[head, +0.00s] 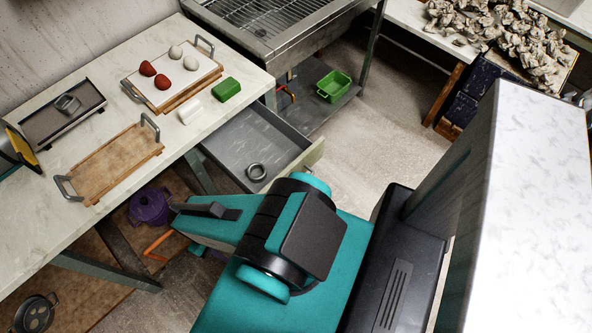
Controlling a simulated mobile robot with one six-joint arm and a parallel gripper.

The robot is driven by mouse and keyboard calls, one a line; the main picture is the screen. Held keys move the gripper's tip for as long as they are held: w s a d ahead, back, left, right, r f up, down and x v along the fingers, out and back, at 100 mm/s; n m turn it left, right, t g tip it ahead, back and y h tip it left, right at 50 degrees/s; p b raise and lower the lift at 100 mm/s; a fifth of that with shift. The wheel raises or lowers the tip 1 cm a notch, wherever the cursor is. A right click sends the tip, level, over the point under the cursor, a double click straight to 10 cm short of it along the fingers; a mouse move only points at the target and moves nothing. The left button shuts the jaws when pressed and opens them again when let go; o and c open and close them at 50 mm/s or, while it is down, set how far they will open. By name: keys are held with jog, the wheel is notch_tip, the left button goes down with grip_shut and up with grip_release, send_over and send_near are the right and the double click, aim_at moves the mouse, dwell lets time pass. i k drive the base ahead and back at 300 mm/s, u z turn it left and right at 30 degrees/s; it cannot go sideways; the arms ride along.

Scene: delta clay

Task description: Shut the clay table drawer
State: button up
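The clay table (90,85) has a pale marble-like top and stands at the left. Its grey drawer (228,147) is pulled out from below the right edge of the top, toward the lower right. The drawer front (312,156) is a pale greenish panel, seen nearly edge-on and partly hidden by my arm. A grey ring-shaped thing (256,171) lies in the drawer near its front. My teal and black arm is folded just below the drawer in the picture. I cannot make out gripper fingers, and no contact with the drawer shows.
On the table stand a wooden tray (112,166), a board with red and white balls (163,100), and a green block (226,89). A metal rack table (262,22) stands behind the drawer. Floor (405,120) is clear to the drawer's right. A purple pot (150,207) sits below.

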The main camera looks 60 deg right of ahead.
aim_at(255, 134)
jog(key=z, duration=0.1)
jog(key=k, duration=2.3)
jog(key=z, duration=0.6)
jog(key=i, duration=1)
jog(key=u, duration=0.1)
